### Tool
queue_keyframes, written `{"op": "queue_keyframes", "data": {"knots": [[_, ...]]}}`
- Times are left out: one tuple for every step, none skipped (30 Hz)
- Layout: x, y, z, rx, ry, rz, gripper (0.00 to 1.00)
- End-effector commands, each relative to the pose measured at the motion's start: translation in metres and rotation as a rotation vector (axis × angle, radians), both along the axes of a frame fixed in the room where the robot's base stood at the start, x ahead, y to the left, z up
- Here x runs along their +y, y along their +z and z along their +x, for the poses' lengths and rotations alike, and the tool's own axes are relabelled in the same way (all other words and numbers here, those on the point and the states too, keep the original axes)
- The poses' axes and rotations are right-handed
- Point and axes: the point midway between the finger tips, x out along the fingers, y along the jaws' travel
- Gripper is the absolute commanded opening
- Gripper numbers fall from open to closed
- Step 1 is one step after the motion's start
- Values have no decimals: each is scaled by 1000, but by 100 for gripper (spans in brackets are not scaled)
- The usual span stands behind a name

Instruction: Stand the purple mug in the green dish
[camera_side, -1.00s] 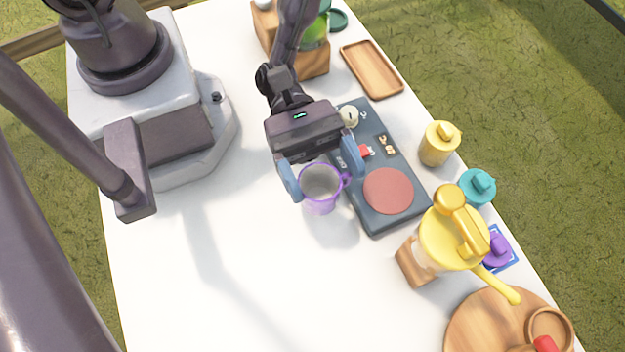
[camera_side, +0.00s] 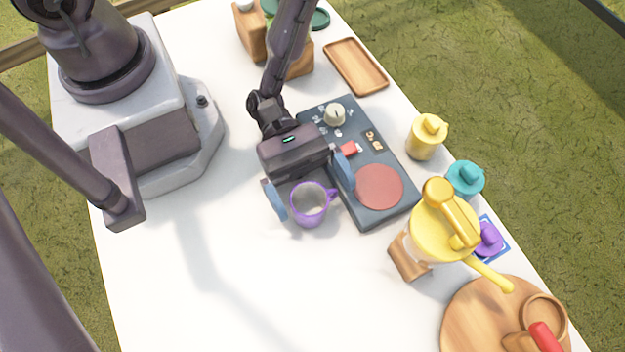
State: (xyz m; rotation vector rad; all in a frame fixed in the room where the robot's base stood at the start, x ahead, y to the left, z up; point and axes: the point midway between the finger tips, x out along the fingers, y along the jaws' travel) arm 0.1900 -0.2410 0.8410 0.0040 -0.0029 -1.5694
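The purple mug (camera_side: 310,208) is on the white table beside the dark cooktop, its handle to the right and its mouth facing up toward the camera. My gripper (camera_side: 309,187) is above and around it, its two blue fingers spread on either side. The fingers stand wider than the mug's body; the right one is close to the handle, and contact is unclear. A small dark green dish (camera_side: 320,18) is at the table's far edge, partly hidden behind a wooden holder and green object.
A dark cooktop (camera_side: 345,190) with a red disc lies right of the mug. A wooden tray (camera_side: 357,67) lies between it and the green dish. A yellow canister (camera_side: 426,137), teal pot (camera_side: 464,180) and yellow-lidded pitcher (camera_side: 441,235) line the right. Front left table is clear.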

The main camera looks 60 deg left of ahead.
Motion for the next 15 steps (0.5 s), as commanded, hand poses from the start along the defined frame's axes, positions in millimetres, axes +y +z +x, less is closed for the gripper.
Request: {"op": "queue_keyframes", "data": {"knots": [[0, 0, 0, 0, 0, 0, 100], [0, 0, 0, 0, 0, 0, 100], [0, 0, 0, 0, 0, 0, 100], [0, 0, 0, 0, 0, 0, 100], [0, 0, 0, 0, 0, 0, 100], [0, 1, 0, 0, 0, 0, 100], [0, 3, 0, -1, -1, 0, 100], [1, 4, 0, -1, 0, 1, 100], [6, 3, 1, 0, 3, 2, 100], [10, 3, 1, 0, 5, 3, 100], [15, 3, 1, 0, 5, 2, 100], [22, 3, 1, 0, 7, 2, 100], [28, 3, 1, 0, 7, 3, 100], [35, 3, 1, 1, 7, 3, 100], [31, 15, 1, -3, 3, -2, 100]]}}
